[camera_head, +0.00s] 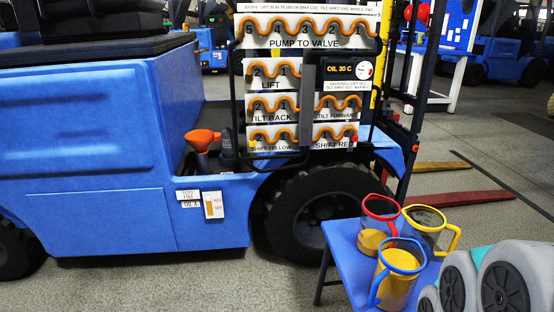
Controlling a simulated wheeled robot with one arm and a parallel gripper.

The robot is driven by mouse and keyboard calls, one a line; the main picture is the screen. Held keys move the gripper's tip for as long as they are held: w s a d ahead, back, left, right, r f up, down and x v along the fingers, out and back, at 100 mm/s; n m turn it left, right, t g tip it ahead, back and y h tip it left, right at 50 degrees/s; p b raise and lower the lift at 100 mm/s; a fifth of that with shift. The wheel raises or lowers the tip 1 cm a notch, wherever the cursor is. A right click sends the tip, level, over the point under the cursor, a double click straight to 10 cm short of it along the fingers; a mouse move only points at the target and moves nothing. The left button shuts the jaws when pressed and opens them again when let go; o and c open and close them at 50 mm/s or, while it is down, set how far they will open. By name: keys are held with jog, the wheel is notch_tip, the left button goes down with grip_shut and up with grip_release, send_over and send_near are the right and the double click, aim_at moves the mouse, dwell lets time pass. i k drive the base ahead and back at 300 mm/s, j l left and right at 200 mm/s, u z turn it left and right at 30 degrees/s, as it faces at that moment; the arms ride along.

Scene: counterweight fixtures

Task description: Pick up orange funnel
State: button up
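The orange funnel (203,138) stands in a recess on the side step of the blue forklift (95,160), left of centre. Its wide mouth points up and to the left, and its lower part is dark and partly hidden by the step edge. A dark rounded piece (227,145) stands just to its right, close to it. My gripper is not in view. White and teal links of my arm (505,285) show at the bottom right, far from the funnel.
A small blue table (342,250) holds red-rimmed (380,206), yellow-rimmed (426,216) and blue-rimmed jugs (402,256). A board of orange hoses (310,43) stands right of the funnel, above the tyre (285,215). Floor (190,285) before the step is clear.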

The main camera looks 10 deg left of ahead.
aim_at(201, 149)
jog(key=i+j, duration=0.15)
jog(key=j, duration=0.25)
jog(key=i+j+z, duration=0.15)
jog(key=j, duration=0.25)
jog(key=i+j, duration=0.15)
jog(key=j, duration=0.3)
jog(key=i+j+z, duration=0.15)
jog(key=j, duration=0.7)
jog(key=i+z, duration=0.05)
jog(key=i, duration=0.05)
